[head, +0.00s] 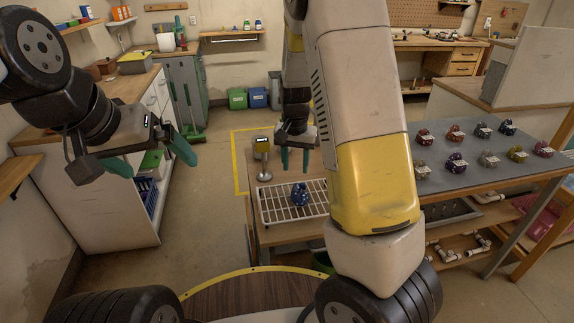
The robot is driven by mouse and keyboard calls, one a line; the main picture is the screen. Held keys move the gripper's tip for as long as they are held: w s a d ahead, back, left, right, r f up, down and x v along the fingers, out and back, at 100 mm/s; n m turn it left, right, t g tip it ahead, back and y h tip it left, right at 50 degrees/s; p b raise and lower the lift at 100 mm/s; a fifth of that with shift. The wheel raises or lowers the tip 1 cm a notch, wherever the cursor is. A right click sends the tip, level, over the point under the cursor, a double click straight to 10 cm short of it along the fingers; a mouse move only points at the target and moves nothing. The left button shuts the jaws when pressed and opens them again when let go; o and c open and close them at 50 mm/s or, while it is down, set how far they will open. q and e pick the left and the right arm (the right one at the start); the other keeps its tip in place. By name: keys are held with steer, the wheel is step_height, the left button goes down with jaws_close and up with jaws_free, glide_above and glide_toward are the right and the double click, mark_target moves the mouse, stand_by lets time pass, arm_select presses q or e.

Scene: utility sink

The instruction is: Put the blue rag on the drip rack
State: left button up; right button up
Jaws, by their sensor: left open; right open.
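The blue rag (300,196), a small crumpled bundle with pale spots, lies on the white wire drip rack (268,210) near its middle. The rack stands on a wooden-edged bench (290,234), and its right end is partly hidden by my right arm. My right gripper (295,164) has its green fingers apart and empty, pointing down just above the rag, not touching it. My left gripper (151,158) is open and empty at the left, near the wooden counter and well away from the rack.
A grey table (459,152) at the right carries several coloured bundles with white tags. A metal device (262,158) stands at the rack's back left corner. A wooden counter (130,84) lies at the left. Green (237,98) and blue (257,97) bins stand at the back wall.

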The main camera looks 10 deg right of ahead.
steer(key=s+r+n+t+y, duration=0.2)
steer(key=s+r+y, duration=0.1)
steer(key=s+r, duration=1.1)
steer(key=s+a+r+n+t, duration=0.1)
steer(key=s+r+n+t, duration=0.2)
steer(key=s+r, duration=0.3)
steer(key=s, duration=0.3)
steer(key=shift+s+r, duration=0.35)
steer(key=shift+r, duration=0.05)
